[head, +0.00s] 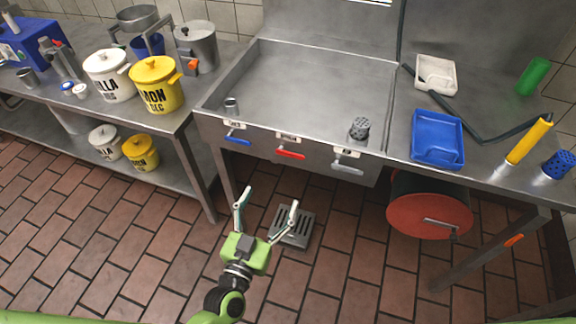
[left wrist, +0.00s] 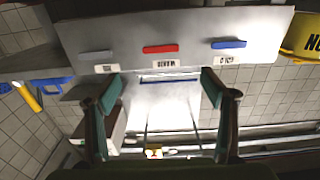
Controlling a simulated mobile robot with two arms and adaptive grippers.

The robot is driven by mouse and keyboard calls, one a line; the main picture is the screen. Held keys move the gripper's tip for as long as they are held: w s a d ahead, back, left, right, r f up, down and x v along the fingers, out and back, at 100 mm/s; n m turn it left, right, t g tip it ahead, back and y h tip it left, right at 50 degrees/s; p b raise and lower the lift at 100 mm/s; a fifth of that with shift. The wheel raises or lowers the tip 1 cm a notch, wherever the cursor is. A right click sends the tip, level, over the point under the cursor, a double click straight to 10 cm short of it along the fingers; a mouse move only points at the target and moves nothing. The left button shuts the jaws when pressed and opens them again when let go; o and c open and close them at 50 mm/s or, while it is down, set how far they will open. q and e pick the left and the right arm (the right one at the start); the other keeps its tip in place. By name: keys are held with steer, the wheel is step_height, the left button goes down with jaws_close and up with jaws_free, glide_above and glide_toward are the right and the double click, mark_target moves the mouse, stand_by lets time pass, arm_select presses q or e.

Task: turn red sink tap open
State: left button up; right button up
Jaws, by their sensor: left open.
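The red tap handle (head: 290,154) is a short bar on the sink's front panel, under a small label, between a blue handle (head: 237,140) and a grey handle (head: 347,169). The sink (head: 318,85) is a wide steel basin. In the left wrist view the panel appears upside down, with the red handle (left wrist: 160,48) near the top middle. My left gripper (head: 268,199) is open and empty, with its fingers spread, in front of and below the panel. It is apart from the handle. In the left wrist view both fingers (left wrist: 160,88) frame an empty gap. My right gripper is out of view.
A yellow pot (head: 157,86) and a white pot (head: 108,76) stand on the left counter. A blue tray (head: 437,138) and a yellow cylinder (head: 528,141) lie to the right. A red round lid (head: 428,217) shows below the counter. The floor is largely clear around a drain grate (head: 293,228).

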mark_target(289, 155)
arm_select(q)
steer(key=x, duration=1.3)
steer(key=shift+w+d, duration=0.15)
steer(key=shift+w, duration=0.2)
steer(key=c, duration=1.6)
